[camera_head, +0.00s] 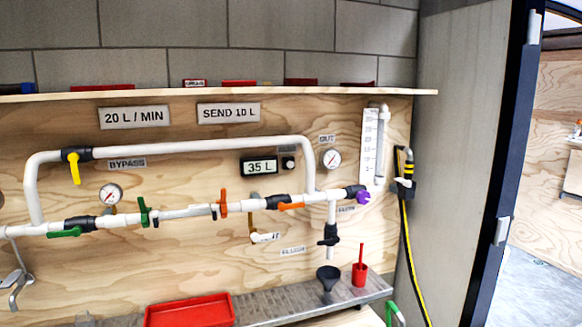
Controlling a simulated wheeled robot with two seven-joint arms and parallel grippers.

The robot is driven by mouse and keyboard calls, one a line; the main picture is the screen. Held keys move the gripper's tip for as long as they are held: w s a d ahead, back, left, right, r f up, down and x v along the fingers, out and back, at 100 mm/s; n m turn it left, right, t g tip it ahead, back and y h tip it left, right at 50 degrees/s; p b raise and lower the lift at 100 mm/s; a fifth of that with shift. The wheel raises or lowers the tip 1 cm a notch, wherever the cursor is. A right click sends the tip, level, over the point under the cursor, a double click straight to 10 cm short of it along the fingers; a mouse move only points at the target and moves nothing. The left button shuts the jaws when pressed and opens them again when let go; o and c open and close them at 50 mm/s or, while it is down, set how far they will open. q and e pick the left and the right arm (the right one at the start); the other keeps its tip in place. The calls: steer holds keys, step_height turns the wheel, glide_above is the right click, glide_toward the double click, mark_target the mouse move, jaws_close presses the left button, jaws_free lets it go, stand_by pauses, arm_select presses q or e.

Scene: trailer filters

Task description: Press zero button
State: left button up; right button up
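A small black unit with a round, pale-fronted button (289,163) is on the plywood panel, just right of the flow display (259,167). The display has a black frame and reads "35 L". A small grey label (287,149) sits above the button; its text is too small to read. Nothing covers the button. Neither of my grippers is in view.
A white bypass pipe (200,145) arches above the display, and the lower pipe (185,214) with coloured valve handles runs beneath. A gauge (330,158) is to the right. A red tray (190,312) and dark funnel (328,276) are on the metal ledge (285,301).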

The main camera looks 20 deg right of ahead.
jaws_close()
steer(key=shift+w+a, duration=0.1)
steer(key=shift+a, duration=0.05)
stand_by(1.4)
